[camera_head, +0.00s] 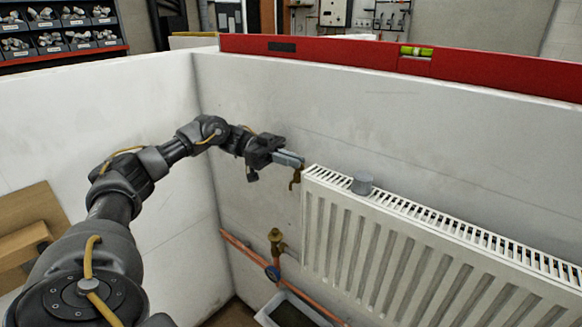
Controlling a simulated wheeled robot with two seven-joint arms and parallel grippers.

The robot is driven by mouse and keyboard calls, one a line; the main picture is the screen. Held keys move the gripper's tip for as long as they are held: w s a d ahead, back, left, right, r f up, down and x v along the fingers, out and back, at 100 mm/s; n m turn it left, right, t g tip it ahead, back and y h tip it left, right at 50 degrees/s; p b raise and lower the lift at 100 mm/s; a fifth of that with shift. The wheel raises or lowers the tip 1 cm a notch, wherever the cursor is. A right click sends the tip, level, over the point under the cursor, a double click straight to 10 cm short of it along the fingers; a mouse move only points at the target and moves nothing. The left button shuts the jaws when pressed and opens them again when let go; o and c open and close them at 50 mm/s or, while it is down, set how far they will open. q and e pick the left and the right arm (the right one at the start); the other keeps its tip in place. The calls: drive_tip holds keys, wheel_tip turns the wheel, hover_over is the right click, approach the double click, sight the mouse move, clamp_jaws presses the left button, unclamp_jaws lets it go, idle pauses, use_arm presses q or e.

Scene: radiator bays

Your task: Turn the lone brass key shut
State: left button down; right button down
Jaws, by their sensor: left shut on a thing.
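A small brass key (294,178) shows at the upper left end of the white radiator (400,245). My left gripper (290,160) is at this end, its fingers shut on the key, whose lower part hangs below the fingertips. The fingers hide the top of the key and the fitting behind it, so its exact turn is hard to tell. My right gripper is not in view.
A brass valve (276,243) with copper pipe (240,243) sits below, above a tray (290,312). A grey cap (362,184) stands on the radiator's top grille. A red spirit level (400,58) lies along the wall top. Cardboard (30,220) leans at the left.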

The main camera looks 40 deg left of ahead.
use_arm(q)
drive_tip(key=shift+w+m+g+b, duration=0.1)
drive_tip(key=shift+m+g+b, duration=0.4)
drive_tip(key=shift+g, duration=0.1)
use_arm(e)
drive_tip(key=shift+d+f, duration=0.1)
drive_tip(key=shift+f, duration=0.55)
use_arm(q)
drive_tip(key=shift+g, duration=0.3)
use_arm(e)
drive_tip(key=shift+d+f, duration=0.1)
use_arm(q)
drive_tip(key=c, duration=1.9)
unclamp_jaws()
